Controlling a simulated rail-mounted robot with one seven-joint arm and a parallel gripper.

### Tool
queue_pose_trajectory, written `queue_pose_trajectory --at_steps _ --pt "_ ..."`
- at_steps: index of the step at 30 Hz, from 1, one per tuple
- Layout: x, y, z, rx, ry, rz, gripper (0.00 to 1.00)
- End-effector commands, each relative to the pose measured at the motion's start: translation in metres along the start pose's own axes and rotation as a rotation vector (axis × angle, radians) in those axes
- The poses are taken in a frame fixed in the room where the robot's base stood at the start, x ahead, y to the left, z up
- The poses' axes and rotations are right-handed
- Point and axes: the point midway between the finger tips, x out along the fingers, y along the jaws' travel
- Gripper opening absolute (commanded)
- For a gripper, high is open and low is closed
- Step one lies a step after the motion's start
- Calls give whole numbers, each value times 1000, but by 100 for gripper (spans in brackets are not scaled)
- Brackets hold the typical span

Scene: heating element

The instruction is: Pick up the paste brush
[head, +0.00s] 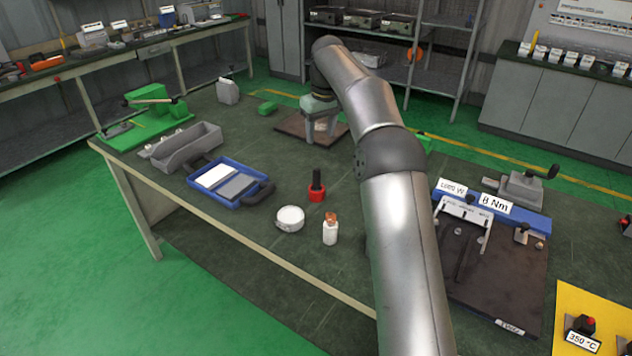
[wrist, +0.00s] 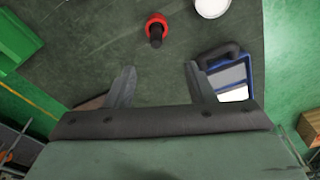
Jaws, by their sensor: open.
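A black upright handle in a red round base, which looks like the paste brush in its holder (head: 317,187), stands on the dark green table (head: 262,225). In the wrist view, this black-and-red item (wrist: 155,27) is near the top, beyond my fingertips and roughly in line with the gap between them. My gripper (head: 322,128) is over a brown board at the back of the table, behind the black-and-red item. Its fingers (wrist: 160,70) are spread in the wrist view, with nothing between them.
A white round tin (head: 290,218) and a white bottle with a copper-coloured top (head: 330,230) stand close by in front. A blue tray (head: 213,199) and a grey bin (head: 185,149) lie left. A dark fixture (head: 510,270) sits right. My arm crosses the table's middle.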

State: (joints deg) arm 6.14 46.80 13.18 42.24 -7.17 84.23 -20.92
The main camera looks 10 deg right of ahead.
Motion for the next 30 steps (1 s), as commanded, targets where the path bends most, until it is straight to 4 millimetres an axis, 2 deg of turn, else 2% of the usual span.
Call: queue_pose_trajectory --at_steps 3,8,15,21,30 --pt "9 10 -8 -4 10 -8 49" --pt "30 12 -10 -5 10 -10 49" --pt "82 12 -10 -4 9 -10 49" --pt "117 11 -11 -4 11 -10 49" --pt "140 10 -11 -4 11 -9 49"
